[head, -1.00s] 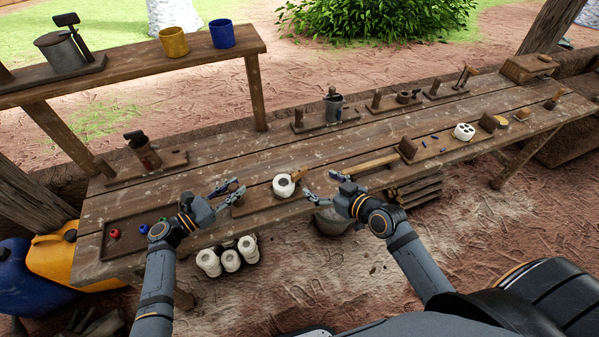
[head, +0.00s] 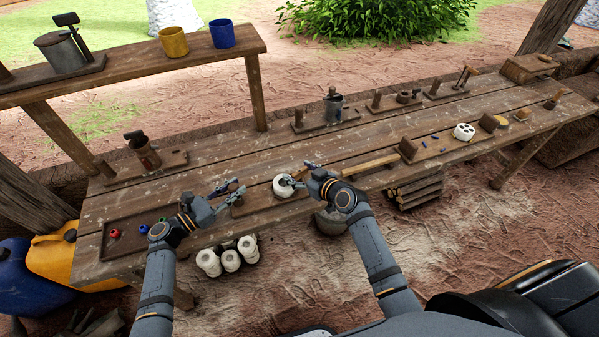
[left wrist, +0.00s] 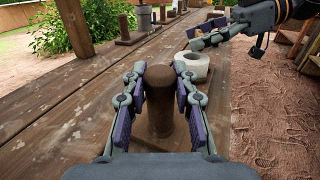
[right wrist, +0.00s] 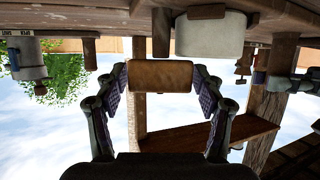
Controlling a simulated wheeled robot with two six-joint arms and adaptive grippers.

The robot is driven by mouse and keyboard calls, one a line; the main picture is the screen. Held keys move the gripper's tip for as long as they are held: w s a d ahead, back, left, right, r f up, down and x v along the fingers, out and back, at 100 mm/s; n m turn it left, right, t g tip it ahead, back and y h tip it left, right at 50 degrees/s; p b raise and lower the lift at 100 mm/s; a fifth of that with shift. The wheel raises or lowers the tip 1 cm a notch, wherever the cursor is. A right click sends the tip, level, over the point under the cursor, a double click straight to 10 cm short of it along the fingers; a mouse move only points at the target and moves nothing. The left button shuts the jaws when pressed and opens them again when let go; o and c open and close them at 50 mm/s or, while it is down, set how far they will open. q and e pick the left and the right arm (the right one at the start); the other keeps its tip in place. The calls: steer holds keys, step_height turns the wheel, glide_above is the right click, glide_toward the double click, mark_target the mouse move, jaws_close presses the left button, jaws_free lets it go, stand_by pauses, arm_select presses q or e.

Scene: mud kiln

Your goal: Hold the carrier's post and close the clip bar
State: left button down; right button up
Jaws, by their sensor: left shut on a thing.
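My left gripper (head: 236,190) is shut on the carrier's dark round wooden post (left wrist: 159,100), which stands upright between its finger pads. The carrier's board (head: 262,206) lies along the bench's front edge. A white ring-shaped piece (head: 283,187) sits on it, to the right of the post; it also shows in the left wrist view (left wrist: 194,66). My right gripper (head: 301,176) is at that piece's far right side. In the right wrist view its fingers are apart, with the tan end of the clip bar (right wrist: 161,73) between them. Whether they touch it I cannot tell.
A tray (head: 120,217) with small coloured pieces lies at left on the bench. Several white cylinders (head: 230,258) hang or stand below the front edge. To the right are a long wooden handle (head: 368,165) and a white holed block (head: 464,131).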

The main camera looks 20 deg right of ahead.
steer(key=c, duration=0.8)
steer(key=shift+m+t+h, duration=0.6)
steer(key=shift+m+h, duration=1.1)
steer(key=shift+h, duration=0.2)
steer(key=o, duration=1.2)
steer(key=s, duration=0.4)
steer(key=s+d, duration=0.1)
steer(key=s, duration=0.8)
steer(key=shift+d+r, duration=0.25)
steer(key=shift+d, duration=0.1)
